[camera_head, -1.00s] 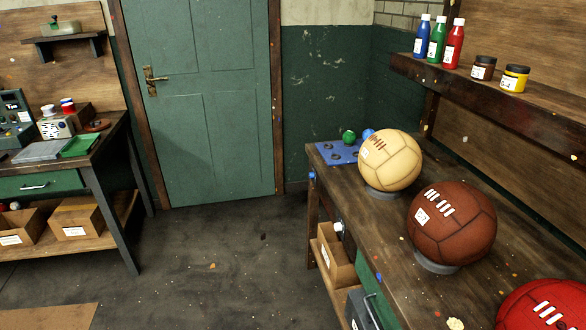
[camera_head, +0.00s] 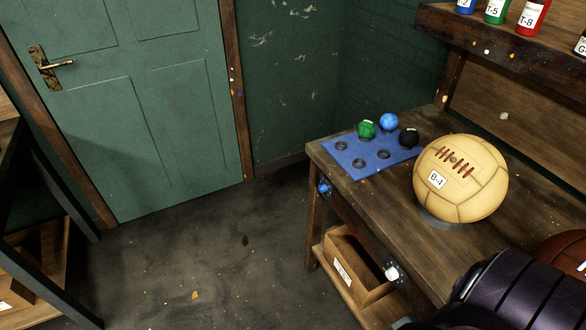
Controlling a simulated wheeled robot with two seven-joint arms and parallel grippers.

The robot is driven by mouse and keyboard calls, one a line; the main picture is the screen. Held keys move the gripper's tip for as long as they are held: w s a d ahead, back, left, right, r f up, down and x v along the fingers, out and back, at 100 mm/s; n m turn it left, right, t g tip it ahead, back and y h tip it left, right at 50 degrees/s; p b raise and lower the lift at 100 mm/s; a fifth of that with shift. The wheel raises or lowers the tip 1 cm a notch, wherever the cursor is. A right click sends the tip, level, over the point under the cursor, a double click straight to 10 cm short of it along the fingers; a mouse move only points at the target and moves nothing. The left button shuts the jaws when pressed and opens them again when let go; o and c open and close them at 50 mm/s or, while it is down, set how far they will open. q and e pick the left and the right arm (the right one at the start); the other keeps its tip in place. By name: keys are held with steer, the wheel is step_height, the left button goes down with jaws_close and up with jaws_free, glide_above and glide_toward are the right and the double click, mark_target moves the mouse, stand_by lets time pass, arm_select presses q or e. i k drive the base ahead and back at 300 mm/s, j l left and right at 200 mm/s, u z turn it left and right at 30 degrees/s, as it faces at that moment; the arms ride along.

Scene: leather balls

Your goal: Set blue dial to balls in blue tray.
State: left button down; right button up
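The blue tray (camera_head: 369,148) lies on the far left corner of the workbench. Three small balls sit in it: a green ball (camera_head: 367,129), a blue ball (camera_head: 389,121) and a black ball (camera_head: 409,138). Several other round hollows in its front part are empty. The blue dial (camera_head: 324,187) is on the front side of the bench, below the tray; its setting is too small to read. A dark part of my arm (camera_head: 510,290) shows at the lower right. Neither gripper shows.
A large cream leather ball (camera_head: 461,178) labelled B-4 stands on the workbench (camera_head: 385,205). A brown ball (camera_head: 565,252) is partly hidden by my arm. A white knob (camera_head: 391,272) sticks out of the bench front, near an open box (camera_head: 352,268). The floor before the door is clear.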

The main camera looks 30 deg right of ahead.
mark_target(324, 188)
steer(key=i+z, duration=0.4)
steer(key=i+j+z, duration=0.25)
steer(key=z, duration=0.15)
steer(key=i+j+z, duration=0.35)
steer(key=i+l, duration=0.05)
